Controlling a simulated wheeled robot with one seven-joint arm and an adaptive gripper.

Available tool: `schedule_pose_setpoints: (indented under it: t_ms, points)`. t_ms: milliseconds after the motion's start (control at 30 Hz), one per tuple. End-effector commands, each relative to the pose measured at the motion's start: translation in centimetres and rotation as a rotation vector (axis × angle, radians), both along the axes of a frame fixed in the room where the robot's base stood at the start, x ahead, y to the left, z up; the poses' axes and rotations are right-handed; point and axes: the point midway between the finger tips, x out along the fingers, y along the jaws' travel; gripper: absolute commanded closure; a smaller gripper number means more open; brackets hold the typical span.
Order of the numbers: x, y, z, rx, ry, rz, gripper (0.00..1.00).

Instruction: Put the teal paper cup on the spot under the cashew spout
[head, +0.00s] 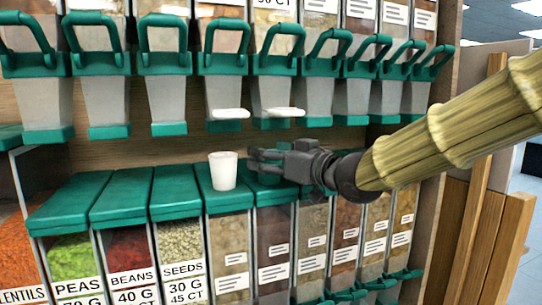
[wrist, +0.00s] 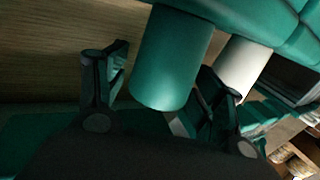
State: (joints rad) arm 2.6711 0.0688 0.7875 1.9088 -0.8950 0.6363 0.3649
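In the wrist view a teal paper cup (wrist: 172,62) stands between the two fingers of my gripper (wrist: 160,88). The fingers are spread, with a gap between the left finger and the cup; I cannot tell whether the right finger touches it. In the head view my gripper (head: 268,160) reaches in from the right above the teal bin lids, and the teal cup is hard to tell from the lids there. A white cup (head: 223,171) stands on a lid just left of my gripper; it also shows in the wrist view (wrist: 240,66). No cashew label is readable.
A row of dispensers with teal handles (head: 228,62) hangs above my gripper. White pieces (head: 229,114) stick out under two of them. Lids to the left (head: 125,198) are clear.

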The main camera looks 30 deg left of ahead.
Motion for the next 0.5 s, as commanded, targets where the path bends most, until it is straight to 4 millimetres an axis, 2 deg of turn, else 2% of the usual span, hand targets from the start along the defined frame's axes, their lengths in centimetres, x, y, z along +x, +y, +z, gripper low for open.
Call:
schedule_pose_setpoints:
  t_ms: [367, 500]
  points:
    - [0.0, 0.0, 0.4, 0.000, -0.001, 0.000, 0.28]
    - [-0.3, -1.0, 0.2, 0.001, 0.000, -0.001, 0.28]
